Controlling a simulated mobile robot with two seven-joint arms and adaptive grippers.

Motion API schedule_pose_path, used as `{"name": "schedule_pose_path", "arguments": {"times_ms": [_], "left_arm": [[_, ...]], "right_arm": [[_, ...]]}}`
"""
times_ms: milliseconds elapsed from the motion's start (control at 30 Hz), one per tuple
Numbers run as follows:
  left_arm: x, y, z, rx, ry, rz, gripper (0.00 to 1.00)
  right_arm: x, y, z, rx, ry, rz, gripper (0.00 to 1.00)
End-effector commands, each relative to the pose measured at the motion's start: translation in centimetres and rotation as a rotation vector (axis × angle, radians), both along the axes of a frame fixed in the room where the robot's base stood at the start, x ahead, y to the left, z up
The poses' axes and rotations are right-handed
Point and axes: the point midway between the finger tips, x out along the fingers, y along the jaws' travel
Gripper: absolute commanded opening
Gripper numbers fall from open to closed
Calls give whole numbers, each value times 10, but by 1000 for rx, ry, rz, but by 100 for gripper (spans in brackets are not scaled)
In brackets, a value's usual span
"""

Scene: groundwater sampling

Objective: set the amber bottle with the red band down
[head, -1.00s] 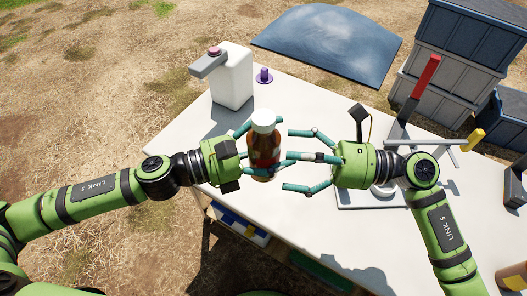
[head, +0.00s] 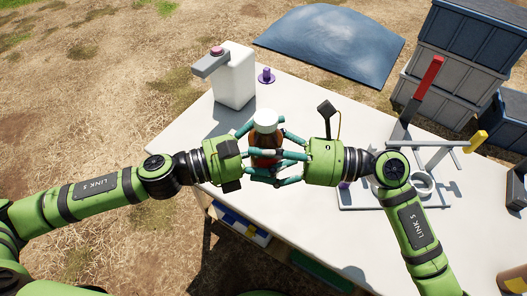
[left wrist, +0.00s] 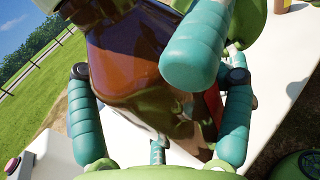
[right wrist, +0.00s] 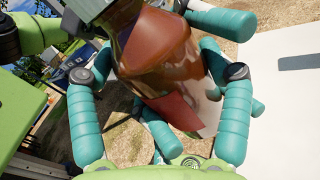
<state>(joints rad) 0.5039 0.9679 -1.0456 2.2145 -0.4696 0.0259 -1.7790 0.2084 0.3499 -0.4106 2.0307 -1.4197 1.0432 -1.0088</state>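The amber bottle with a white cap (head: 265,120) is upright above the white table (head: 330,105), between my two facing grippers. My left gripper (head: 274,150) is shut on the amber bottle. In the left wrist view the bottle (left wrist: 130,70) fills the space between its fingers. My right gripper (head: 258,157) reaches in from the right with its fingers around the same bottle; I cannot tell whether they press on it. The bottle also shows between its fingers in the right wrist view (right wrist: 160,65), with a red patch low down. Fingers hide most of the band in the head view.
A white jug (head: 235,85) with a grey arm and a small purple object (head: 266,76) stand at the back left. A grey stand with a red handle (head: 429,77) and a yellow one (head: 476,142) is at right. Stacked crates (head: 462,70) stand beyond.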

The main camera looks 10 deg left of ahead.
Motion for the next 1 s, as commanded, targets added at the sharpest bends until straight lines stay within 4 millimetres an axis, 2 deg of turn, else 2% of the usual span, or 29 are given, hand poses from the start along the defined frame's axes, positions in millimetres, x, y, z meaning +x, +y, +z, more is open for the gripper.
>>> {"name": "schedule_pose_path", "arguments": {"times_ms": [33,67,533,1000], "left_arm": [[-1,-1,1,-5,4,-3,93],[-1,-1,1,-5,4,-3,100],[-2,3,0,-3,6,0,100],[-26,51,-1,-3,11,1,100]], "right_arm": [[-1,1,1,0,-8,3,29],[-1,1,1,1,-8,3,22],[-1,0,1,1,-6,2,21],[-1,0,1,1,-6,2,21]]}}
